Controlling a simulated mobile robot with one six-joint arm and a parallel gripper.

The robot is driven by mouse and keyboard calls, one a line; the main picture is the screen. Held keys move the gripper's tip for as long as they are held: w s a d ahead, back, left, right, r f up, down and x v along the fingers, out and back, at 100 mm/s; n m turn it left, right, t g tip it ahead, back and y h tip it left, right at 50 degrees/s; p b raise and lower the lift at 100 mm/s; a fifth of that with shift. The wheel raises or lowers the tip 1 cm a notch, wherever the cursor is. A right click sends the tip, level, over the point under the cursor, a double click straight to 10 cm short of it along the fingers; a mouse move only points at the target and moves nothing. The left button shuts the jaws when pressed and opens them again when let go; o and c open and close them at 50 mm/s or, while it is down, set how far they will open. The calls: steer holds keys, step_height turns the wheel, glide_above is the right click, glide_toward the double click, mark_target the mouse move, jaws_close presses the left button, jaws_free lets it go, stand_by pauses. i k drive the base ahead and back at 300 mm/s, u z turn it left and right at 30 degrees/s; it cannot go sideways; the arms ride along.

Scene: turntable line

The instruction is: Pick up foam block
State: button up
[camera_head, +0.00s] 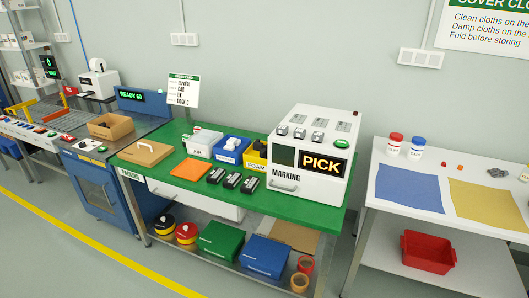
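A yellow bin (248,156) labelled FOAM stands on the green table (163,185), just left of the white MARKING machine (309,158). Dark contents show at its top, but I cannot make out single foam blocks. A blue bin (224,157) with white items stands left of it, and a white bin (199,150) further left. An orange flat piece (192,168) lies in front of the bins; I cannot tell if it is foam. My gripper is not in view.
Several dark devices (232,180) lie in front of the bins. A cardboard piece (146,152) lies at the table's left end. A lower shelf holds a green box (222,240) and a blue box (265,255). A white table (410,228) stands right, beyond a gap.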

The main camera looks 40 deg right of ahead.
mark_target(263, 154)
steer(key=z, duration=0.25)
steer(key=i, duration=1.4)
steer(key=u, duration=0.4)
